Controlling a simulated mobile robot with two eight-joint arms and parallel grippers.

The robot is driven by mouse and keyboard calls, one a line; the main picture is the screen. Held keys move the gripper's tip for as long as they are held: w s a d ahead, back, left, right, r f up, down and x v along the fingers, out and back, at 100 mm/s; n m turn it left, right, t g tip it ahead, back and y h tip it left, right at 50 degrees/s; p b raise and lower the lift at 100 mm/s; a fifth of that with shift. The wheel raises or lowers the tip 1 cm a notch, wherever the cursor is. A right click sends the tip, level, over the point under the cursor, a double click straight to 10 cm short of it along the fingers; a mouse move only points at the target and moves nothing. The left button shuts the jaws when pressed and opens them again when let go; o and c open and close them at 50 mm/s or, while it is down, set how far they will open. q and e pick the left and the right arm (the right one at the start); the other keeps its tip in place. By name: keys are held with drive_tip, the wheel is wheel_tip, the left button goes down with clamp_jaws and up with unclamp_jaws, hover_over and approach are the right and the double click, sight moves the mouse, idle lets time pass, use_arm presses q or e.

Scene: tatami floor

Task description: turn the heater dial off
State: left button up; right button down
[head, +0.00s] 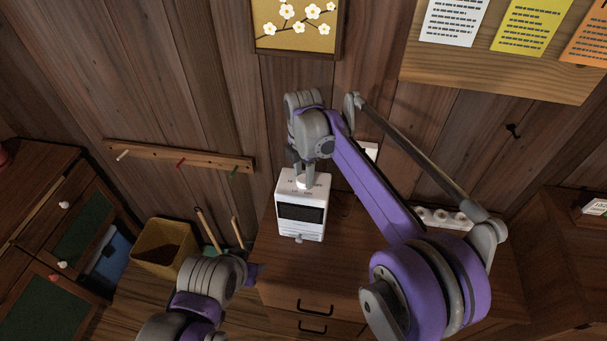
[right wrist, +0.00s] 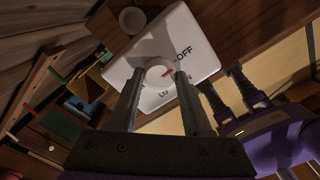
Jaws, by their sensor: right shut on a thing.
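The heater (head: 302,205) is a white box with a dark front window, upright on a wooden cabinet.
A yellow bin (head: 165,247) stands on the floor left of the cabinet (head: 283,290). A peg rail (head: 180,158) is on the wall behind. A white power strip (head: 440,215) lies on the right, partly behind my right arm. A small round white thing (right wrist: 132,19) is near the heater.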

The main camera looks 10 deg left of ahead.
sight(304, 179)
drive_tip(key=shift+c, duration=1.6)
unclamp_jaws()
wheel_tip(304, 179, up, 11)
drive_tip(key=shift+p, duration=0.45)
drive_tip(key=shift+f, duration=0.1)
